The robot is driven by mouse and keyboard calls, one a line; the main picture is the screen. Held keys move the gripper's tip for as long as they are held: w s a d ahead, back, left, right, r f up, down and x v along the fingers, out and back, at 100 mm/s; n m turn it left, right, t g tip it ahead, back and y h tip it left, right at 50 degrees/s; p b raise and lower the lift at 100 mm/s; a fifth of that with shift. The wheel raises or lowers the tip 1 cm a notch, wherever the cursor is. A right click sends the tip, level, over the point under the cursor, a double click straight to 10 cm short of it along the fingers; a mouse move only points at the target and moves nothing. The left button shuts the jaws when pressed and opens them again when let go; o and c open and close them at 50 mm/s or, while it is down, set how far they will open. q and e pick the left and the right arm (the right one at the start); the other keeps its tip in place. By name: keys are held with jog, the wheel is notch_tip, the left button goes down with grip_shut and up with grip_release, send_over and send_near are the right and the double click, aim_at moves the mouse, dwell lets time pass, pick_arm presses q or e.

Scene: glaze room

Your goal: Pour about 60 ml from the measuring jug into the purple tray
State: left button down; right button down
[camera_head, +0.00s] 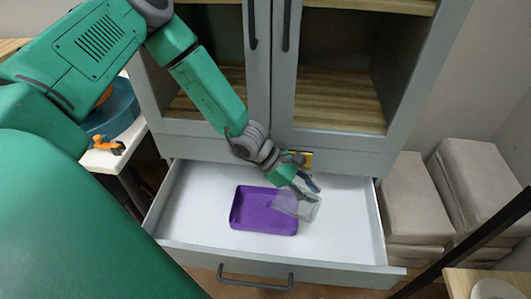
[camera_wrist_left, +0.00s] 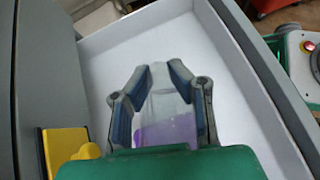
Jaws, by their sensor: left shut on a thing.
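The purple tray (camera_head: 250,222) lies in the open white drawer, left of the drawer's middle. My left gripper (camera_head: 309,187) is shut on the clear measuring jug (camera_head: 306,209) and holds it over the tray's right side, tilted towards the tray. In the left wrist view the jug (camera_wrist_left: 165,105) sits between the two fingers (camera_wrist_left: 162,92), and purple shows through its lower part. I cannot tell how much liquid is in the jug or whether any is flowing. My right gripper is not in view.
The drawer (camera_head: 345,235) is pulled out below a grey cabinet with glass doors. A yellow object (camera_head: 302,157) is at the drawer's back edge. Grey cushioned blocks (camera_head: 413,200) stand on the right. A table with an orange item (camera_head: 109,145) is on the left.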

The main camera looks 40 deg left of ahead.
aim_at(320, 202)
pick_arm(q)
jog(key=shift+s+a+h, duration=0.1)
jog(key=shift+a+h, duration=0.2)
jog(key=shift+a, duration=0.05)
dwell(0.4)
jog(key=shift+d+r, duration=0.1)
jog(key=shift+d, duration=0.15)
jog(key=shift+w+d+y, duration=0.4)
jog(key=shift+d+y, duration=0.3)
jog(key=shift+d, duration=0.15)
jog(key=y+b, duration=0.1)
jog(key=d+f+y+b, duration=0.1)
jog(key=b, duration=0.1)
jog(key=shift+w+f+g, duration=0.2)
jog(key=shift+w+g, duration=0.2)
jog(key=shift+d+r, duration=0.1)
jog(key=shift+d, duration=0.1)
jog(key=shift+w+d+f+g+y+p, duration=0.15)
jog(key=shift+f+g+y+p, duration=0.3)
jog(key=shift+y, duration=0.45)
jog(key=shift+r, duration=0.1)
